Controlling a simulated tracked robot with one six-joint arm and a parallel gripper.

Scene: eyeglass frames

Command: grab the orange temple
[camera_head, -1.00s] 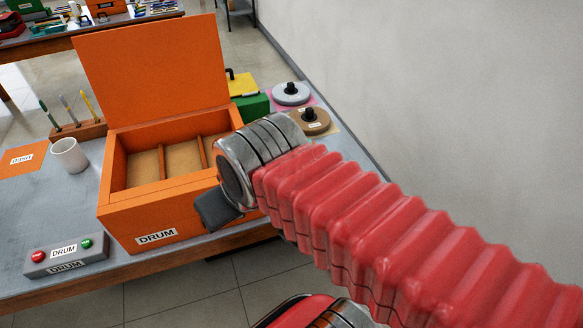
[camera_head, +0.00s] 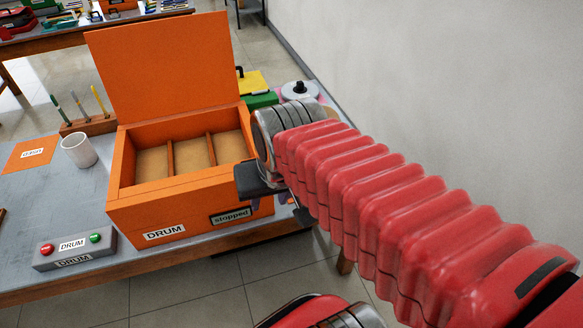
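No orange temple can be made out. The orange box marked DRUM (camera_head: 190,207) stands on the grey table with its lid (camera_head: 165,65) raised. Its visible compartments have a bare tan floor (camera_head: 153,164), and dividers run between them. My arm reaches in from the right, and its metal wrist covers the box's right end. A dark part at the end of my arm (camera_head: 257,181) is in front of the box's right front corner. The fingertips are not clear, so I cannot tell whether my gripper is open or shut.
A grey button box (camera_head: 74,249) with red and green buttons is at the table's front left. A white mug (camera_head: 79,150), a pen rack (camera_head: 89,125) and an orange card (camera_head: 30,153) are left of the box. Green and yellow boxes and a grey round thing (camera_head: 300,91) are behind.

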